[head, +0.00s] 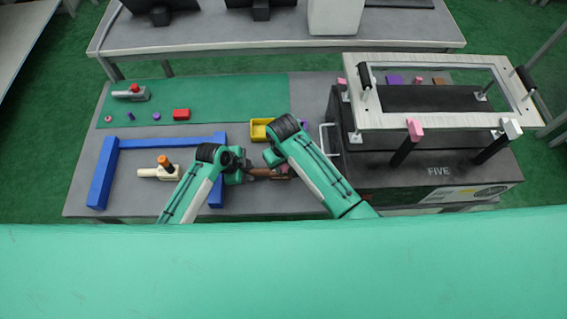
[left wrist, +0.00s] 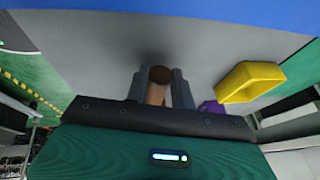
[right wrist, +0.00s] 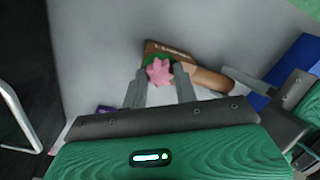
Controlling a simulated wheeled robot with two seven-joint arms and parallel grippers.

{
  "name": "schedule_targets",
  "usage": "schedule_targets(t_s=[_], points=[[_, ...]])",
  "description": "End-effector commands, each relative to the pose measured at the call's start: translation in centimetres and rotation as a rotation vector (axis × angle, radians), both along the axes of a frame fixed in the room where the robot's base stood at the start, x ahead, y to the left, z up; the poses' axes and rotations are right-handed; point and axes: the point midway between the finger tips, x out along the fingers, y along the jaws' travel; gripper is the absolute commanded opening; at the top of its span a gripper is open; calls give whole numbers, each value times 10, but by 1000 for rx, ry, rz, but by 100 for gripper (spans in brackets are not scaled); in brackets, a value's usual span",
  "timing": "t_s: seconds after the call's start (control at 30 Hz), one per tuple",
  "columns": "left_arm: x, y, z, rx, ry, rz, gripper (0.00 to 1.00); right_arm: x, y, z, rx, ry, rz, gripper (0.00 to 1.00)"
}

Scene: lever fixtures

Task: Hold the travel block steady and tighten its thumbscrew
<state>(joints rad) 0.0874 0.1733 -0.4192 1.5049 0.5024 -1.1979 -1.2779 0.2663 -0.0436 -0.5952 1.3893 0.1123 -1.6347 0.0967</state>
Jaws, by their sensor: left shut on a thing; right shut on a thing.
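The travel block (right wrist: 165,46) is brown with a rounded brown handle (right wrist: 208,79). A pink, lobed thumbscrew (right wrist: 158,71) with green around its base sits on it. My left gripper (head: 249,171) is shut on the handle, whose round end (left wrist: 160,74) shows between its fingers in the left wrist view. My right gripper (right wrist: 160,82) is shut on the thumbscrew, one finger on each side. In the head view the block (head: 281,173) lies on the grey table, partly hidden by my right arm.
A blue frame (head: 102,172) and a cream piece with an orange knob (head: 166,164) lie left. A yellow bin (head: 258,131) stands behind the grippers. A black cabinet (head: 440,172) marked FIVE, carrying a rack, stands right. A green mat (head: 230,95) holds small parts.

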Motion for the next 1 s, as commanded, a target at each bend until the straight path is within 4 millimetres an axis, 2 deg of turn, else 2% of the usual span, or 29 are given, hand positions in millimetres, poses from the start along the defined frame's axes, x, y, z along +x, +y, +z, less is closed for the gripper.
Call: schedule_targets(t_s=[0.23, 0.57, 0.6, 0.67, 0.7, 1.0], points=[[0, 0, 0, 0, 0, 0, 0, 0, 1, 0, 2, 0, -184, 6], [0, 0, 0, 0, 0, 0, 0, 0, 1, 0, 1, -1, -202, 6], [0, 0, 0, 0, 0, 0, 0, 0, 1, 0, 1, -1, -202, 37], [0, 0, 0, 0, 0, 0, 0, 0, 1, 0, 1, -1, -202, 49], [0, 0, 0, 0, 0, 0, 0, 0, 1, 0, 1, -1, -201, 52], [0, 0, 0, 0, 0, 0, 0, 0, 1, 3, 0, -1, -201, 52]])
